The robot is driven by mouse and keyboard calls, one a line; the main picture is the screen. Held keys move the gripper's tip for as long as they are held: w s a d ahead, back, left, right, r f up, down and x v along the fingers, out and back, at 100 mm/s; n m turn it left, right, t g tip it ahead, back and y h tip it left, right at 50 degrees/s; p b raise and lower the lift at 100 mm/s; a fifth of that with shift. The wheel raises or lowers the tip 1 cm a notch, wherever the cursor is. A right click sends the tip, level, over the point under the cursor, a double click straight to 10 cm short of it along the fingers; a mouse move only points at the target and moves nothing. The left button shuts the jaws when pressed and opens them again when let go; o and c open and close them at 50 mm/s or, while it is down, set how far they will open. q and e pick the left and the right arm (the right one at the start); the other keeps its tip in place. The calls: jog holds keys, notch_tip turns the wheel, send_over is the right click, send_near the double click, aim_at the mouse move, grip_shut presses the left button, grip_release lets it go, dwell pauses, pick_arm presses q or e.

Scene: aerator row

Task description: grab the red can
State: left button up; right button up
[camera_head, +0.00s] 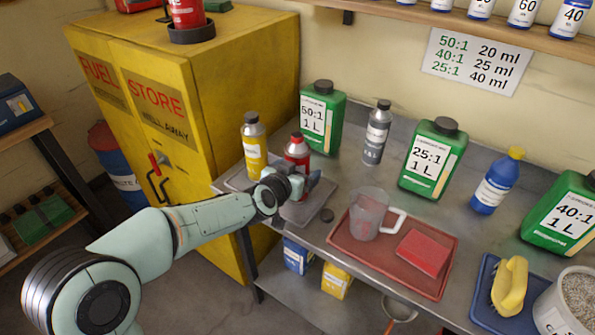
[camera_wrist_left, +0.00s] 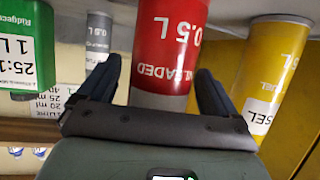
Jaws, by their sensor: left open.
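My right gripper is not in view.
A yellow bottle (camera_head: 254,145) stands close left of the red can. A green 50:1 jug (camera_head: 322,115) and a grey bottle (camera_head: 377,132) stand behind. A clear pitcher (camera_head: 368,213) and red block are on a red tray (camera_head: 345,245) to the right. A yellow cabinet (camera_head: 240,70) borders the left.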

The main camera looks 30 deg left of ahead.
aim_at(295, 145)
pick_arm(q)
jog(key=c, duration=1.1)
jog(key=shift+r, duration=0.25)
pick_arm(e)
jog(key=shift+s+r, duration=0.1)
pick_arm(q)
notch_tip(295, 145, up, 8)
jog(key=p, duration=0.7)
jog(key=shift+r, duration=0.15)
notch_tip(295, 145, up, 9)
jog(key=p, duration=0.7)
jog(key=shift+r+p, duration=0.9)
jog(key=shift+r, duration=0.2)
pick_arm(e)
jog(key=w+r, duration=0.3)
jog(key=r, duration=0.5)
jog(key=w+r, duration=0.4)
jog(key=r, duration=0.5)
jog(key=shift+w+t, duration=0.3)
